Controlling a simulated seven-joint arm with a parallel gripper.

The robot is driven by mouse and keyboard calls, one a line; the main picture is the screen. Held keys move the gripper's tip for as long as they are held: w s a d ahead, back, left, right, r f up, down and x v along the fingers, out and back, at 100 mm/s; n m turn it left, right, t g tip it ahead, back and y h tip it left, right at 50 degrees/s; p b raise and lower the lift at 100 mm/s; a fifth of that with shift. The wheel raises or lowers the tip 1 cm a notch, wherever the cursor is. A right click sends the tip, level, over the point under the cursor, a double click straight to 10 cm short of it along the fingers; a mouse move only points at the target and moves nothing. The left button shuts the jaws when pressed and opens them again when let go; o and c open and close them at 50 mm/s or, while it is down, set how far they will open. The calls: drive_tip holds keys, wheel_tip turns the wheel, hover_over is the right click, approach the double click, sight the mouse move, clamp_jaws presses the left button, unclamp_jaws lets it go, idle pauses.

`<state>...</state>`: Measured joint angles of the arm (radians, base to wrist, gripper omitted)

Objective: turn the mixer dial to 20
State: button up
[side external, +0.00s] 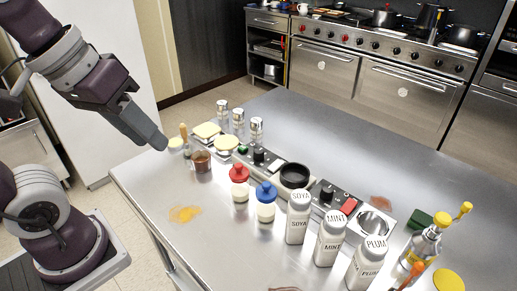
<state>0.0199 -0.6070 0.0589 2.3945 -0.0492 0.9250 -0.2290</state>
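Two black dials stand on the low grey control panels in the middle of the steel table. One dial (259,155) is beside a green button, left of a black round pan. The other dial (327,193) is beside a red switch, left of a round metal bowl. I cannot tell which is the mixer dial, and no scale numbers can be read. My gripper (160,143) is above the table's left end, pointing down and right, apart from both dials. It seems empty; whether its fingers are open or shut is unclear.
White bottles marked SOYA (298,222), MINT (330,243) and PLUM (366,265) stand in front of the right panel. Red-topped (239,174) and blue-topped (265,193) shakers stand before the left one. A brown cup (202,162) is near my gripper. The front left table is mostly clear.

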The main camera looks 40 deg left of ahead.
drive_tip(key=shift+o, duration=1.1)
drive_tip(key=w+a+n+g+h, duration=0.1)
drive_tip(key=w+n+g, duration=0.1)
drive_tip(key=w+n, duration=0.8)
drive_tip(key=shift+w+r, duration=0.35)
drive_tip(key=shift+w, duration=0.35)
drive_tip(key=n+g+y, duration=0.1)
drive_tip(key=n+g, duration=0.2)
drive_tip(key=n, duration=1.7)
hover_over(259, 150)
wheel_tip(259, 150, down, 16)
drive_tip(key=shift+a, duration=0.15)
drive_tip(key=shift+n, duration=0.3)
wheel_tip(259, 150, down, 7)
drive_tip(key=shift+r, duration=0.15)
drive_tip(key=shift+f, duration=0.2)
clamp_jaws()
